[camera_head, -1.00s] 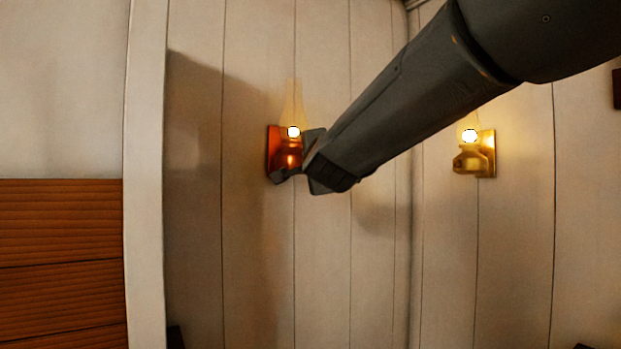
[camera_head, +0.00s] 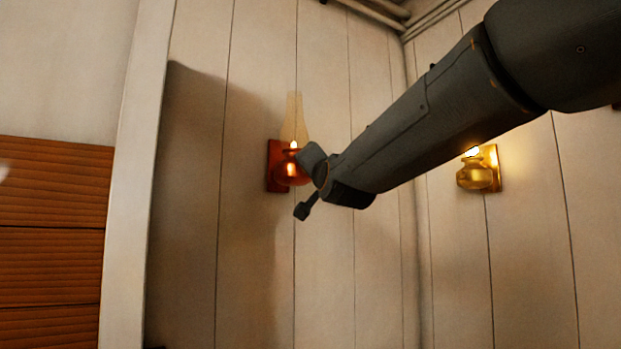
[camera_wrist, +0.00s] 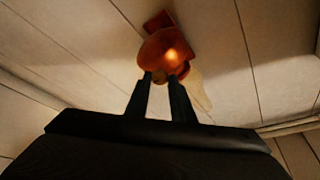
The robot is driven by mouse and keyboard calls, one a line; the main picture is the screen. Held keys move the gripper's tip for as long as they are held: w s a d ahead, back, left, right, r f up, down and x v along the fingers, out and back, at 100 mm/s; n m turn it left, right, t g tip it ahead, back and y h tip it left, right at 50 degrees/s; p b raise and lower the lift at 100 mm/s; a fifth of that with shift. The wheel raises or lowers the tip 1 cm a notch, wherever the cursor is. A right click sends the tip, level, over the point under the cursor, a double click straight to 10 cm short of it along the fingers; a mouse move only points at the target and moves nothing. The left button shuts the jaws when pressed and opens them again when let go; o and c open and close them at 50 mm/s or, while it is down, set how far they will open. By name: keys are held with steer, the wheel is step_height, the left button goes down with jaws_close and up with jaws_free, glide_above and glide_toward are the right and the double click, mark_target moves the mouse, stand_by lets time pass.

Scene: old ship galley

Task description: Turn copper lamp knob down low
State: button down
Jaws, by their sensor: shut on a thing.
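The copper lamp (camera_head: 289,166) hangs on the plank wall, with a reddish back plate, a clear glass chimney and a small flame. In the wrist view its rounded copper body (camera_wrist: 165,48) is just beyond my fingers. My gripper (camera_wrist: 160,79) is shut on the small brass-coloured knob (camera_wrist: 160,75), with one finger on each side of it. In the head view my gripper (camera_head: 308,184) is at the lamp's lower right and hides part of the body and the knob.
A lit brass lamp (camera_head: 478,170) hangs on the wall to the right, partly behind my arm. A white post (camera_head: 135,190) and brown boards (camera_head: 50,240) stand at the left. Pipes (camera_head: 375,10) run along the top. The wall below the copper lamp is clear.

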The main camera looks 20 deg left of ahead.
stand_by(0.4)
steer(key=c, duration=1.5)
jaws_free()
steer(key=shift+c, duration=0.2)
steer(key=v, duration=0.7)
steer(key=shift+s+d, duration=0.25)
steer(key=shift+s, duration=0.05)
steer(key=shift+f, duration=0.1)
